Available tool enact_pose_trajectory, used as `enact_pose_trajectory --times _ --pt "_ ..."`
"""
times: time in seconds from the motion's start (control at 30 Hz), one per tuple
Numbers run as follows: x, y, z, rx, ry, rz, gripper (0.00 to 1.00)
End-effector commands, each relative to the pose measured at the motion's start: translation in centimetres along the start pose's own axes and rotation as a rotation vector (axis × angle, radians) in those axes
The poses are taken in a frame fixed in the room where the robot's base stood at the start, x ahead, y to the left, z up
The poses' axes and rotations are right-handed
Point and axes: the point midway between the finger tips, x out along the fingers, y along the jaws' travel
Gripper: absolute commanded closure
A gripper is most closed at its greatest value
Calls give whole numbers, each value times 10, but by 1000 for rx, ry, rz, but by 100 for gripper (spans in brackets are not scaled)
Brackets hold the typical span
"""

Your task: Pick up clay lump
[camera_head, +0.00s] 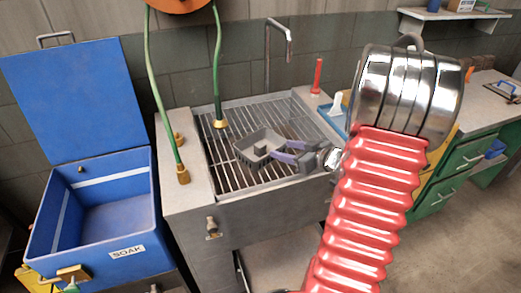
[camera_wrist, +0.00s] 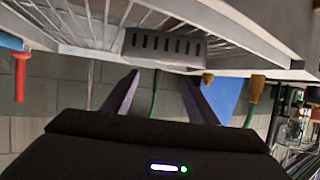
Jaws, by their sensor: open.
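A grey open-topped box with slotted walls (camera_head: 243,157) sits on the sink's metal grate. A small grey block (camera_head: 261,151) shows inside it and may be the clay lump; I cannot tell for sure. My gripper (camera_head: 281,150) has two purple fingers, apart and empty, reaching in from the right at the box's right side. In the wrist view, which looks upside down, the slotted box (camera_wrist: 165,46) lies just beyond the open fingertips of my gripper (camera_wrist: 160,75). The box's inside is hidden there, and contact is unclear.
A blue SOAK bin (camera_head: 100,255) with its lid up stands left. Green hoses (camera_head: 217,70) hang over the sink (camera_head: 265,205). A tap (camera_head: 279,40) and red-handled tool (camera_head: 318,75) stand behind. A blue tray (camera_head: 333,118) and green drawers (camera_head: 440,192) are right.

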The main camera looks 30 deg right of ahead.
Motion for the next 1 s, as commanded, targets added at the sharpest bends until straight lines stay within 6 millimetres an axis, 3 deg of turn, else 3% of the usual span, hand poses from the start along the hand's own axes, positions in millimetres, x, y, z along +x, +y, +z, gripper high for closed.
enact_pose_trajectory --times 0.2,0.4,0.8,1.0 --pt "35 -1 1 2 -2 -3 47" --pt "57 0 1 1 -1 1 47" --pt "61 0 1 1 -1 2 47" --pt "79 -3 2 2 -1 -1 47"
